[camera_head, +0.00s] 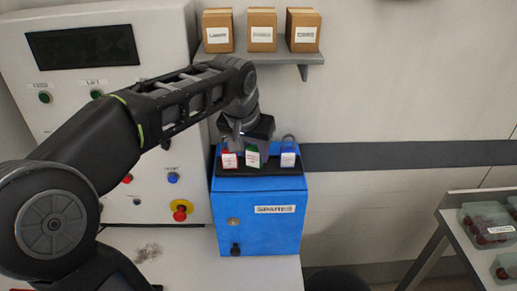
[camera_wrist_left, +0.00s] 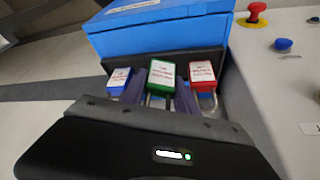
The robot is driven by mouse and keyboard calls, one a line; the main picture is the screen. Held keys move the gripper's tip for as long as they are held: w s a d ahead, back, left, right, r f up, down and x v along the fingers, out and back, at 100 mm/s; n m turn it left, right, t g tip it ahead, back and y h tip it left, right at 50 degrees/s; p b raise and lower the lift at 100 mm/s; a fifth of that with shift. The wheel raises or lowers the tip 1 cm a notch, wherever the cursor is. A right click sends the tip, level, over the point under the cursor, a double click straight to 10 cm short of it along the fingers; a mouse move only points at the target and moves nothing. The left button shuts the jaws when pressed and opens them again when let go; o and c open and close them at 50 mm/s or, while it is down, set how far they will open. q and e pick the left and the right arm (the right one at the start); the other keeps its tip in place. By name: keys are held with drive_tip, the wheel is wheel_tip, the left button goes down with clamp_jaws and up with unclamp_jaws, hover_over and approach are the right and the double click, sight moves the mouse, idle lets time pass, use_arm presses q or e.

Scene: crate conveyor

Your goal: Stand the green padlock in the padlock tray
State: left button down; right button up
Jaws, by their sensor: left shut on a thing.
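The green padlock (camera_head: 253,155) is in my left gripper (camera_head: 248,137), between the red padlock (camera_head: 229,160) and the blue padlock (camera_head: 288,158). It is upright, at or just over the black padlock tray (camera_head: 272,171) on the blue cabinet. In the left wrist view, the fingers of my left gripper (camera_wrist_left: 160,100) flank the shackle of the green padlock (camera_wrist_left: 160,75). The blue padlock (camera_wrist_left: 118,80) and red padlock (camera_wrist_left: 202,73) stand on either side. I cannot tell whether the green padlock's base touches the tray. My right gripper is out of view.
The blue cabinet (camera_head: 258,235) labelled SPARES stands beside a control panel (camera_head: 60,110) with buttons and a red knob (camera_head: 181,211). A shelf (camera_head: 262,57) with cardboard boxes hangs above. A stand with clear bins (camera_head: 486,222) is at right.

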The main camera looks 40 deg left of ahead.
use_arm(q)
drive_tip(key=shift+w+a+f+p, duration=0.2)
drive_tip(key=shift+w+f, duration=0.3)
drive_tip(key=shift+w, duration=0.15)
drive_tip(key=shift+w+a+f+p, duration=0.2)
drive_tip(key=shift+w+f, duration=0.25)
drive_tip(key=shift+w, duration=0.15)
drive_tip(key=shift+w+f, duration=0.25)
drive_tip(key=shift+f, duration=0.15)
drive_tip(key=c, duration=0.9)
unclamp_jaws()
